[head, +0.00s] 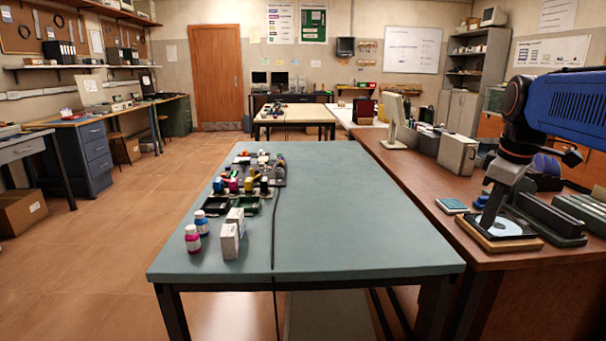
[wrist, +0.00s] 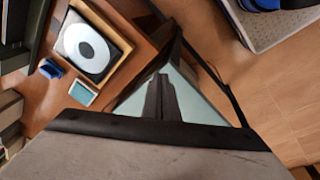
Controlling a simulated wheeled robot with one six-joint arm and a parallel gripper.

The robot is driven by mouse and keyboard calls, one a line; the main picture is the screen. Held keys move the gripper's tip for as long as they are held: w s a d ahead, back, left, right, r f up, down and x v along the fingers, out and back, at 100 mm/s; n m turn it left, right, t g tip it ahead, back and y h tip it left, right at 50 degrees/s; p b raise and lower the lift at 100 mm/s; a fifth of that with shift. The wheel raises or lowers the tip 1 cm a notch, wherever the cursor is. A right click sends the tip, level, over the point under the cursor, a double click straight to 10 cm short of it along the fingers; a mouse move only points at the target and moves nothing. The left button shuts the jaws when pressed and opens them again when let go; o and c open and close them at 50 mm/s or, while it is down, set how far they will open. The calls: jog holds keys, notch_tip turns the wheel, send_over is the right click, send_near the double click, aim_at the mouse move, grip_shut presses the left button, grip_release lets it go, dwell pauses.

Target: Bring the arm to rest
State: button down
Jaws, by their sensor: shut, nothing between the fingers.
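My arm comes in from the right edge of the head view, with a blue link and a dark wrist bent downward. My gripper (head: 488,222) points down, and in that view it overlaps a disc in a tray (head: 511,227) on the brown counter. In the wrist view my gripper (wrist: 161,80) shows as two dark fingers pressed together with nothing between them. There the disc (wrist: 86,47) lies off to the upper left, apart from the fingers. A broad grey surface fills the bottom of the wrist view.
A brown counter (head: 415,180) on the right holds a monitor (head: 394,118), a metal box (head: 458,154), a small blue-edged pad (head: 453,206) and dark cases (head: 548,216). A grey-green table (head: 330,230) carries bottles, small boxes and trays on its left. Open floor (head: 110,260) lies left.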

jog(key=s+a+f+m+t, duration=0.1)
jog(key=s+a+f+m, duration=0.3)
jog(key=s+f, duration=0.4)
jog(key=s+a+f+m+t, duration=0.1)
jog(key=s+a+f+m, duration=0.2)
jog(key=s+a+f, duration=0.4)
jog(key=s+f, duration=0.2)
jog(key=s, duration=0.1)
jog(key=shift+a+f+m, duration=0.2)
jog(key=shift+f+m, duration=0.1)
jog(key=shift+m, duration=0.1)
jog(key=shift+s, duration=0.1)
